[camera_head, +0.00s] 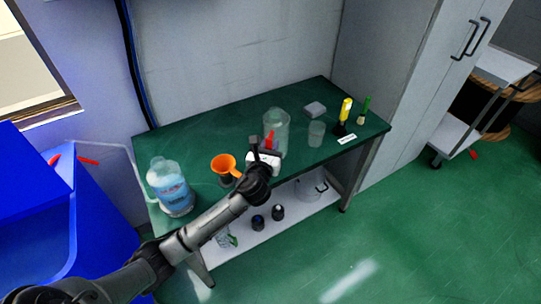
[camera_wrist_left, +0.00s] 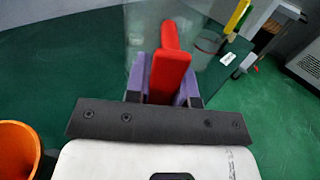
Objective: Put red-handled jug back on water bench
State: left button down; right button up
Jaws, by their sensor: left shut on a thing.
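The jug (camera_head: 279,125) is clear, with a red handle (camera_wrist_left: 169,72). In the head view it stands upright at the middle of the green bench (camera_head: 216,128), and it appears to rest on the top. My left gripper (camera_head: 266,150) is at the handle on the jug's near side. In the left wrist view, the purple fingers (camera_wrist_left: 164,90) of the left gripper are on both sides of the red handle, shut on it. The jug's clear body is faint behind the handle in that view. My right gripper is in neither view.
An orange funnel (camera_head: 223,164) stands left of my gripper, and a large bottle of blue liquid (camera_head: 169,186) at the bench's left end. A clear beaker (camera_head: 316,134), a grey block (camera_head: 315,109), a yellow-handled tool (camera_head: 345,109) and a green-handled brush (camera_head: 364,108) are to the right.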

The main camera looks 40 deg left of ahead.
pick_arm(q)
notch_tip(320, 180, down, 4)
jog(key=shift+d+r+b, duration=0.1)
jog(key=shift+b, duration=0.85)
jog(key=c, duration=1)
grip_release()
